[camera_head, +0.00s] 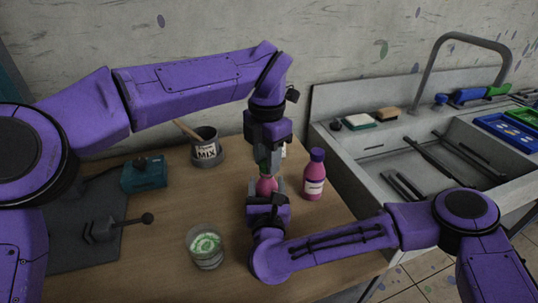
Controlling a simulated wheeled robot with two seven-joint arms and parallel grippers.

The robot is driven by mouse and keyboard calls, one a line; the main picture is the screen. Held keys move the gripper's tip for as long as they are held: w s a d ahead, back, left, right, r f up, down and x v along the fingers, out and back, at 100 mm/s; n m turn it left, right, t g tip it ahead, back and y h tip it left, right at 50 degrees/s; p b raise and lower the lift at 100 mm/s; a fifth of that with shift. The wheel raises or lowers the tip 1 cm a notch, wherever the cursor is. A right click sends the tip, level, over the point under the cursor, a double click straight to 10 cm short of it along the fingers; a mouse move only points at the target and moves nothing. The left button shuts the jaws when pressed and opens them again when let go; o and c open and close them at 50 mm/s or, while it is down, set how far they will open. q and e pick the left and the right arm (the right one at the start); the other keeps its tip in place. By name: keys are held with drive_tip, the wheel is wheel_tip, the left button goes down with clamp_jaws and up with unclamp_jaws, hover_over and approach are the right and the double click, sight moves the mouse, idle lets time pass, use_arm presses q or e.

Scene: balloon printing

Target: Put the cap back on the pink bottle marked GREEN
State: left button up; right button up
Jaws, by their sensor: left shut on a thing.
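A pink bottle (266,187) stands mid-table, with its lower part and any marking hidden by my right gripper. My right gripper (265,186) comes from the front, with a finger on each side of this bottle, and looks shut on it. My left gripper (265,167) points down directly over the bottle's top. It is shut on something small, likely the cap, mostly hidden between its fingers. A second pink bottle (313,178) with a purple cap and a pale label stands upright just to the right; its label is too small to read.
A dark pot marked MIX (207,148) with a stick stands behind left. A glass with green contents (205,247) is front left. A teal box (144,174) and a dark plate (75,235) lie left. The sink (440,160) is right. Something green and white shows partly behind my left gripper.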

use_arm(q)
drive_tip(key=shift+f, duration=0.2)
drive_tip(key=m, duration=0.6)
drive_tip(key=shift+m, duration=0.4)
drive_tip(key=m, duration=0.6)
drive_tip(key=shift+a+f, duration=0.1)
drive_tip(key=m, duration=1.3)
drive_tip(key=shift+w, duration=0.15)
drive_tip(key=o, duration=1)
